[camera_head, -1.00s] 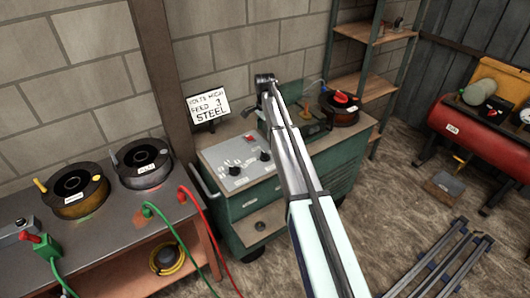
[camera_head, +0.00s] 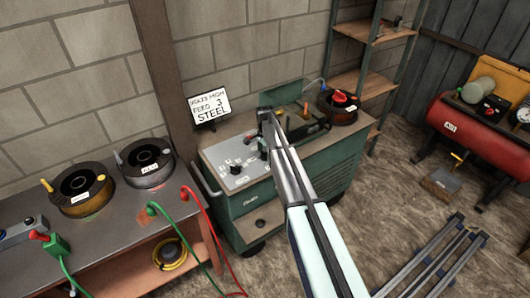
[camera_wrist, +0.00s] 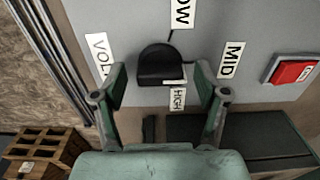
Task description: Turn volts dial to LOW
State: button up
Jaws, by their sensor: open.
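The volts dial is a black knob (camera_wrist: 162,66) on a pale panel in the wrist view. Labels LOW (camera_wrist: 182,10), MID (camera_wrist: 230,60) and HIGH (camera_wrist: 177,98) surround it, with a partly hidden VOLTS label on the left. A white mark on the knob's lower edge lies beside HIGH. My gripper (camera_wrist: 161,84) is open, with one finger on each side of the knob; contact cannot be told. In the head view my gripper (camera_head: 265,128) is over the right part of the panel, partly hiding the dial. The sign (camera_head: 209,106) reads VOLTS HIGH, FEED 3, STEEL.
The panel (camera_head: 220,155) tops a green welder cabinet (camera_head: 250,205). Another black knob (camera_head: 236,169) sits left of my gripper. A red switch (camera_wrist: 292,71) is right of the dial in the wrist view. A bench (camera_head: 130,215) with wire spools stands at left.

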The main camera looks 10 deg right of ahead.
jog(key=shift+c, duration=0.4)
jog(key=c, duration=1.1)
jog(key=shift+f+n+b, duration=0.15)
jog(key=shift+n+b, duration=0.95)
jog(key=n+b, duration=0.3)
jog(key=n, duration=0.1)
jog(key=n+b, duration=0.1)
jog(key=n, duration=0.3)
jog(key=shift+s+b, duration=0.1)
jog(key=shift+b, duration=0.25)
jog(key=shift+n+b, duration=0.65)
jog(key=shift+n, duration=1.25)
